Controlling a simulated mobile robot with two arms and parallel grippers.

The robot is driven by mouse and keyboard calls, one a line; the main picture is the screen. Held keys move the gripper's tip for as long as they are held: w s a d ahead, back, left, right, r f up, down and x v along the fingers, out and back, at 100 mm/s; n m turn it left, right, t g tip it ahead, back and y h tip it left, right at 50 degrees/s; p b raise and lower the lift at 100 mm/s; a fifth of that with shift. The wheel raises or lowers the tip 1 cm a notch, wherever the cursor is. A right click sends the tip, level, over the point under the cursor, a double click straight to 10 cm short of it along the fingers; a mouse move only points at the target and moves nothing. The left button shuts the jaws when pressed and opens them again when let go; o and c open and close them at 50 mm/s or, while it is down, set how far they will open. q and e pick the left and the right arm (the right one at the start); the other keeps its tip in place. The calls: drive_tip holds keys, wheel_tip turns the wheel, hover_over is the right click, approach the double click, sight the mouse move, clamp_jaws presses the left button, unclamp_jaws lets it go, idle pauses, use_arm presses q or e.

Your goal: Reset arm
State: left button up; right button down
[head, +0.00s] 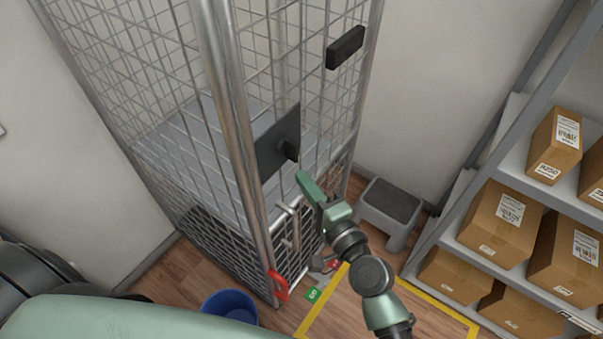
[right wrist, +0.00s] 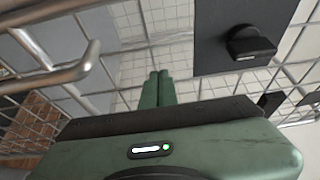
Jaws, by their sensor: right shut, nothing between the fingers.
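My right gripper (head: 303,178) is green and sits in front of the wire cage door, near a dark lock plate (head: 275,146) with a black knob (head: 291,150). In the right wrist view my right gripper (right wrist: 158,80) has its two fingers together, with nothing between them. The knob (right wrist: 252,43) on its plate shows to the upper right there, apart from the fingers. A metal bar handle (right wrist: 60,78) shows at the left of that view. My left gripper is not in view.
A tall wire cage (head: 222,90) stands in front. A grey step stool (head: 390,208) is right of it. Shelves with several cardboard boxes (head: 500,220) fill the right side. A blue bucket (head: 229,305) and yellow floor tape (head: 430,304) are on the wooden floor.

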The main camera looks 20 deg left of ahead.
drive_tip(key=w+d+v, duration=0.1)
drive_tip(key=v, duration=0.5)
drive_tip(key=d+f+n+g+h, duration=0.1)
drive_tip(key=d+f+h, duration=0.15)
drive_tip(key=f, duration=0.65)
drive_tip(key=d+f+h, duration=0.2)
drive_tip(key=d+f, duration=0.1)
drive_tip(key=f, duration=0.6)
drive_tip(key=s+d+f+n+g+h, duration=0.1)
drive_tip(key=s+d+f, duration=0.15)
drive_tip(key=f, duration=0.45)
drive_tip(key=s+d+f+n+g+h, duration=0.1)
drive_tip(key=s+d+f+h, duration=0.1)
drive_tip(key=d+f, duration=0.3)
drive_tip(key=s+d+f+n+g+h, duration=0.1)
drive_tip(key=s+d+f, duration=0.1)
drive_tip(key=f, duration=0.6)
drive_tip(key=s+d+f+n+g+h, duration=0.1)
drive_tip(key=s+d+f+n+g, duration=0.1)
drive_tip(key=s+d+f, duration=0.4)
drive_tip(key=s+d+f+n+g+h, duration=0.2)
drive_tip(key=s+d+f, duration=0.4)
drive_tip(key=s, duration=0.7)
drive_tip(key=s+d+f+n+g+h+b, duration=0.1)
drive_tip(key=s+d+f+n+g+h, duration=0.1)
drive_tip(key=s+d+f, duration=0.4)
drive_tip(key=s, duration=0.4)
drive_tip(key=shift+s+g, duration=0.3)
